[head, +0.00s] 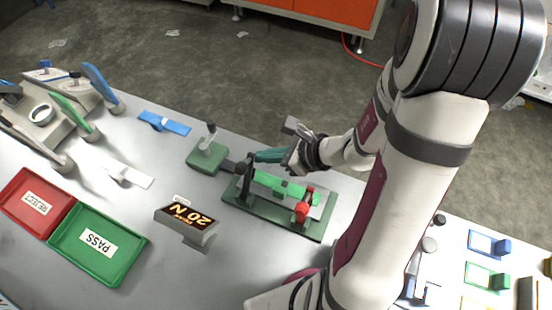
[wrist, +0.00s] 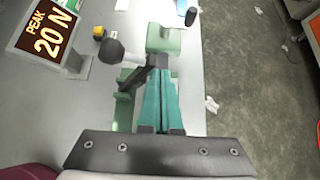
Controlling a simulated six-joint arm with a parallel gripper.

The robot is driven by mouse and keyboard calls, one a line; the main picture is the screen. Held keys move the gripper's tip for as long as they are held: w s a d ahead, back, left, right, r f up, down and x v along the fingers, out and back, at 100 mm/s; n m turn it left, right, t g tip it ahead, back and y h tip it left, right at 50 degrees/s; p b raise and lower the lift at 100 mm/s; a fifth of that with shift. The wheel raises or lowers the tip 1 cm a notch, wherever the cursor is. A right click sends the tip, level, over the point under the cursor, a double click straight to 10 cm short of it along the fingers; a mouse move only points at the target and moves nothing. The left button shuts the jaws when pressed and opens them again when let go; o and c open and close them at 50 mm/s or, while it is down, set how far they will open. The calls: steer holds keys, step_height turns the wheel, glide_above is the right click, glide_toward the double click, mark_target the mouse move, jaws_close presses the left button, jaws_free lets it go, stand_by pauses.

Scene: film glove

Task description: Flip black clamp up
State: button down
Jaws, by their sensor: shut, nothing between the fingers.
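The black clamp (head: 246,177) stands at the left end of the green test fixture (head: 290,228). In the wrist view the clamp (wrist: 134,76) shows as a dark angled bar, with a round dark grey knob (wrist: 112,50) to its left. My gripper (head: 256,157) has its teal fingers together and empty, with the tips close beside the upper part of the clamp. In the wrist view the fingertips (wrist: 157,72) meet the dark bar's right end in the picture; I cannot tell whether they touch. A red clamp (head: 302,209) sits at the fixture's right end. A bright green strip (head: 282,187) lies along the fixture.
A green block with a post (head: 206,155) stands just left of the fixture. A display reading 20 N (head: 186,222) stands in front. Green (head: 127,279) and red (head: 14,212) trays lie at left. The table between display and fixture is clear.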

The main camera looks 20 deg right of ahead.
stand_by(0.4)
steer(key=r+v, duration=0.1)
steer(key=v, duration=1.5)
steer(key=n+g+h, duration=0.7)
steer(key=n+g, duration=0.1)
steer(key=n, duration=1)
glide_toward(247, 162)
steer(key=f, duration=0.6)
steer(key=shift+s+f, duration=0.25)
steer(key=shift+f, duration=0.15)
